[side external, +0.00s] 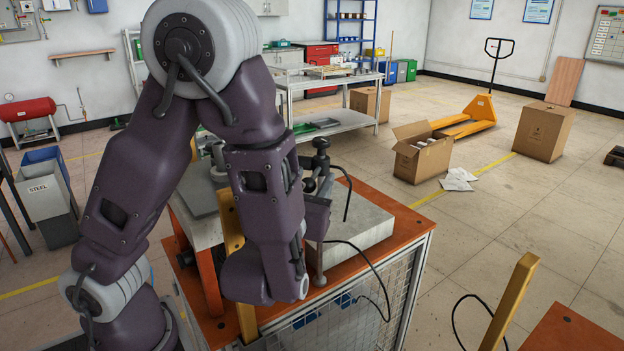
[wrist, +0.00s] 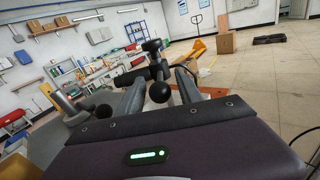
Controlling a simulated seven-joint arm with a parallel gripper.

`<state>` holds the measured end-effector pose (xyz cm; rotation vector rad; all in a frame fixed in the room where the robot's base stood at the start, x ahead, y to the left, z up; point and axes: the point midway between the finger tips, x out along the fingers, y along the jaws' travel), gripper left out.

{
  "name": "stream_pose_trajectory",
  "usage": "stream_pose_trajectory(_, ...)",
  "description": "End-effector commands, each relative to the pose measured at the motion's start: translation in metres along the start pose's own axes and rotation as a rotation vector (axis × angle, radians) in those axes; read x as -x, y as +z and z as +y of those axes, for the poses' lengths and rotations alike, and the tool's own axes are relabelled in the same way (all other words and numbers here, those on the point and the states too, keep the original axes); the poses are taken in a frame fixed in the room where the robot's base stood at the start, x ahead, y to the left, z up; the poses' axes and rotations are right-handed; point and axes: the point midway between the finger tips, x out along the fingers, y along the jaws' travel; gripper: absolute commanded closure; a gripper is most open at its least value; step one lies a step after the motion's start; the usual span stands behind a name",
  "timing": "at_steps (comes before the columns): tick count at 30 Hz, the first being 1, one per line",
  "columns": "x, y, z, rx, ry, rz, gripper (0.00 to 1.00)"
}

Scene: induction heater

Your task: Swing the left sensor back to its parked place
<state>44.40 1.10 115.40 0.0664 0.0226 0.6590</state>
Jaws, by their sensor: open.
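My gripper (wrist: 159,82) is open, with its two grey fingers on either side of a black ball knob in the wrist view. The ball knob (wrist: 160,92) belongs to a dark sensor arm (wrist: 152,62); I cannot tell whether the fingers touch it. I cannot tell for certain which is the left sensor. In the side external view a black sensor head (side external: 320,147) rises just behind my wrist, and my fingers are mostly hidden by my arm.
The orange-topped bench (side external: 408,222) carries a grey block (side external: 365,232). Black cables (side external: 372,268) run over its edge. A yellow post (side external: 510,300) stands at the lower right. Cardboard boxes (side external: 420,160) and a pallet truck (side external: 470,118) are well back on open floor.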

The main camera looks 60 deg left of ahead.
Motion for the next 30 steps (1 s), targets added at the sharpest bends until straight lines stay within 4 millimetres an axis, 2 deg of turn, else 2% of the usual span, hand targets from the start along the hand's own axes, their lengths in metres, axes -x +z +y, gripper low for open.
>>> stream_pose_trajectory(8, -0.0051, 0.0000, -0.0002, -0.001, -0.001, 0.001, 0.58)
stream_pose_trajectory(11, -0.0050, 0.0000, -0.0002, -0.001, -0.001, 0.000, 0.73)
stream_pose_trajectory(15, -0.0049, 0.0001, -0.0003, 0.000, -0.001, 0.000, 1.00)
stream_pose_trajectory(30, -0.0048, 0.0003, -0.0003, 0.000, -0.001, 0.000, 1.00)
